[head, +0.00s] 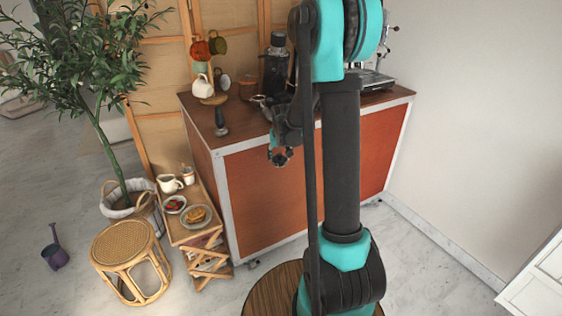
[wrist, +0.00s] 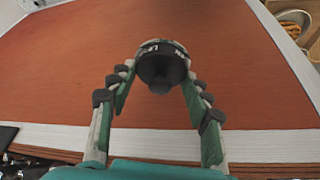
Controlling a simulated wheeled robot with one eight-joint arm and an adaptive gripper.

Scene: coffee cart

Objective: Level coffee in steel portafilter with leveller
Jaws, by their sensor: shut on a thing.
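My gripper (head: 281,156) is in front of the cart's red panel, below the countertop edge. In the wrist view its two fingers (wrist: 158,78) are closed around a round black piece with pale lettering on its rim, which looks like the leveller (wrist: 162,66). In the head view the leveller is small and dark at the fingertips, hard to make out. A small metal ring-shaped thing (head: 259,99) lies on the countertop beside my arm; it may be the steel portafilter, partly hidden. I cannot see any coffee in it.
The brown countertop (head: 240,142) holds a dark-handled tool (head: 220,120), a mug stand with cups (head: 203,86), a black grinder (head: 276,66) and an espresso machine (head: 372,80) partly behind my arm. A small wooden table (head: 205,235) with dishes stands left of the cart.

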